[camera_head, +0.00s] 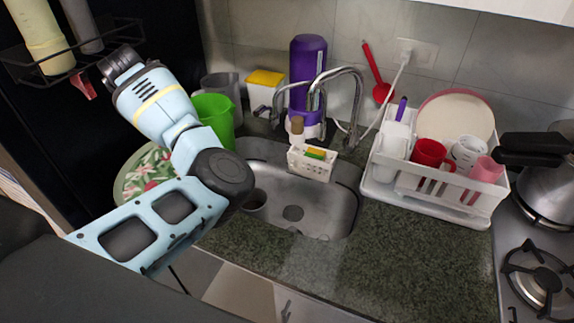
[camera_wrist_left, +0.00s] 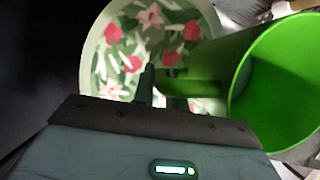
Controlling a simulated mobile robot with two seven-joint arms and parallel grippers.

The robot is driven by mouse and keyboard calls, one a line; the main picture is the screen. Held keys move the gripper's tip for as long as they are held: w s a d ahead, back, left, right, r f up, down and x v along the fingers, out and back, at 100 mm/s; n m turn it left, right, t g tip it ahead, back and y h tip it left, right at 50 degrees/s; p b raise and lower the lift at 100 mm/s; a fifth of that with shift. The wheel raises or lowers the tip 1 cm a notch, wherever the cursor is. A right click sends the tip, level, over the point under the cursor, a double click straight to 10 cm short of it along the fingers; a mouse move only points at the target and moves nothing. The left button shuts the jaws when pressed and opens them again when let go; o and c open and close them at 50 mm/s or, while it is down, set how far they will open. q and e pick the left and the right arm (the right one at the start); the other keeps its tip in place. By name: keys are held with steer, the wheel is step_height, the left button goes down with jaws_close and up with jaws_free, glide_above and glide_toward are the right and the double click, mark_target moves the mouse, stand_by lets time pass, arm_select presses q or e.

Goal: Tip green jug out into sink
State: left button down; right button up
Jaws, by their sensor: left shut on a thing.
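The green jug (camera_head: 215,118) shows behind my left arm, to the left of the sink (camera_head: 335,205) in the head view. In the left wrist view the green jug (camera_wrist_left: 285,85) fills the right side, its open mouth facing the camera and its handle pointing left. My left gripper (camera_wrist_left: 152,84) is shut on the jug's handle; my arm hides the gripper in the head view. Whether the jug holds anything cannot be told. The sink basin has a drain and a small cup-like thing at its left side. My right gripper is not in view.
A floral plate (camera_head: 133,178) lies left of the jug. The faucet (camera_head: 350,100) and a white sponge caddy (camera_head: 311,165) stand at the sink's back edge. A white dish rack (camera_head: 436,202) stands right of it. The front counter (camera_head: 330,262) is clear.

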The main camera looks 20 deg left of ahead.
arm_select(q)
steer(key=shift+w+r, duration=0.15)
steer(key=shift+w, duration=0.2)
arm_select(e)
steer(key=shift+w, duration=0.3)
arm_select(q)
steer(key=shift+s, duration=0.15)
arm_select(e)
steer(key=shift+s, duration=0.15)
arm_select(q)
steer(key=shift+r, duration=0.1)
